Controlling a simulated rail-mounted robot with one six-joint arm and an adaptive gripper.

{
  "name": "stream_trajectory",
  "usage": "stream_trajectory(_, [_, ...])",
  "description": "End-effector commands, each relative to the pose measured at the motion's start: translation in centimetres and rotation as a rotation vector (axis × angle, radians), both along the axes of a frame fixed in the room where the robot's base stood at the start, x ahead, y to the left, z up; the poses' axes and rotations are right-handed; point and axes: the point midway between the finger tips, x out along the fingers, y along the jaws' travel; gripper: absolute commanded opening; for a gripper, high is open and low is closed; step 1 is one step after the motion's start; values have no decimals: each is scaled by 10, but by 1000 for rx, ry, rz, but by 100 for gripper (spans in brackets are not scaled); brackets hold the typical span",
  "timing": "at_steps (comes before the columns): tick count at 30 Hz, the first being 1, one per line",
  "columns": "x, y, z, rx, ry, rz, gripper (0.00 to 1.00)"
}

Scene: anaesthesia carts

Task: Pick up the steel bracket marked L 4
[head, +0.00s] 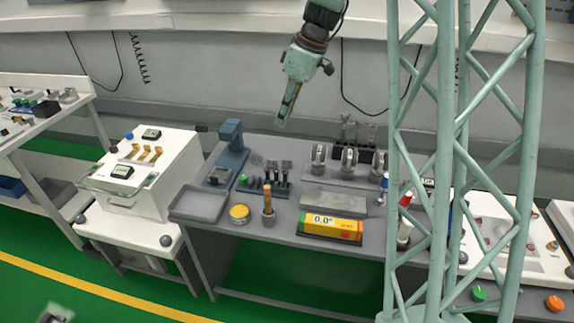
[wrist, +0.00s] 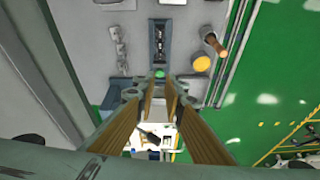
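No marking L 4 is readable in either view, so I cannot tell which part is the bracket. Several small grey metal pieces (head: 272,164) lie in a row on the grey bench, behind a dark rack (head: 268,183). In the wrist view these metal pieces (wrist: 120,47) are left of the rack (wrist: 160,42). Larger upright steel parts (head: 348,160) stand on a plate farther right. My gripper (head: 281,122) hangs above the back of the bench, clear of everything. In the wrist view its fingers (wrist: 164,88) are apart with nothing between them.
On the bench are a blue stand (head: 231,140), a grey tray (head: 200,204), a yellow tin (head: 239,213), a wooden-handled tool (head: 267,200) and a yellow-red box (head: 330,227). A white cart (head: 150,185) stands left. A green lattice column (head: 443,200) hides part of the right side.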

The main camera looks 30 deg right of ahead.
Motion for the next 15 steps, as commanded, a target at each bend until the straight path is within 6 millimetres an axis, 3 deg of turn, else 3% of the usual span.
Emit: stream_trajectory(15, [53, -61, -78, 18, -34, 106, 10])
